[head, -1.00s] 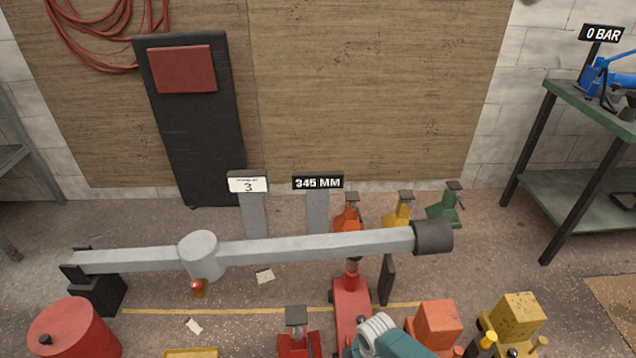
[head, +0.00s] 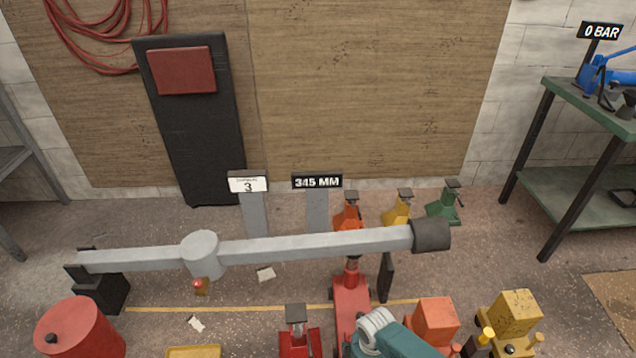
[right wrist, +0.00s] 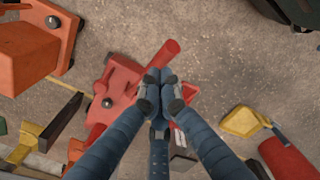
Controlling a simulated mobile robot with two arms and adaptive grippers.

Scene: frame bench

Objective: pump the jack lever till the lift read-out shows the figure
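The lift read-out (head: 317,181) shows 345 MM in the head view. A white card (head: 248,185) left of it shows the figure 3. The red jack (head: 351,298) stands under the right part of a long grey beam (head: 310,246). In the right wrist view a red lever (right wrist: 169,54) sticks out past the fingertips of my right gripper (right wrist: 160,85). The fingers are closed together around it, and they hide part of the lever. In the head view my right arm covers the lever. My left gripper is not in view.
A black stand (head: 103,286) is under the beam's left end, and a red drum (head: 82,330) is in front. Orange (head: 435,322) and yellow (head: 513,318) units stand at the right. Several small jacks are behind the beam. A green bench (head: 590,105) stands far right.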

